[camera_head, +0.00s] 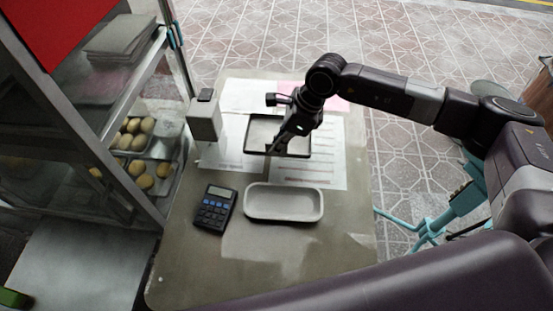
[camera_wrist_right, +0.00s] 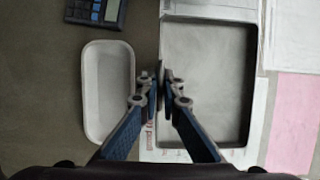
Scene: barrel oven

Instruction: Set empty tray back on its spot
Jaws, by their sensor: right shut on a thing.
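A dark-rimmed rectangular tray (camera_head: 298,135) with a pale, empty inside is over the paper sheets on the table. It also shows in the right wrist view (camera_wrist_right: 208,80). My right gripper (camera_head: 268,158) comes down at the tray's near edge. In the right wrist view the fingers (camera_wrist_right: 165,80) are closed together on the tray's left rim. Whether the tray rests on the papers or is slightly raised, I cannot tell. Part of its near rim is hidden behind my gripper. My left gripper is not in view.
A white empty dish (camera_head: 285,204) and a calculator (camera_head: 215,208) are on the table (camera_head: 190,265) in front. A grey box-like device (camera_head: 204,118) is left of the papers (camera_head: 330,170). A glass cabinet with bread rolls (camera_head: 138,140) stands left. The table's front is clear.

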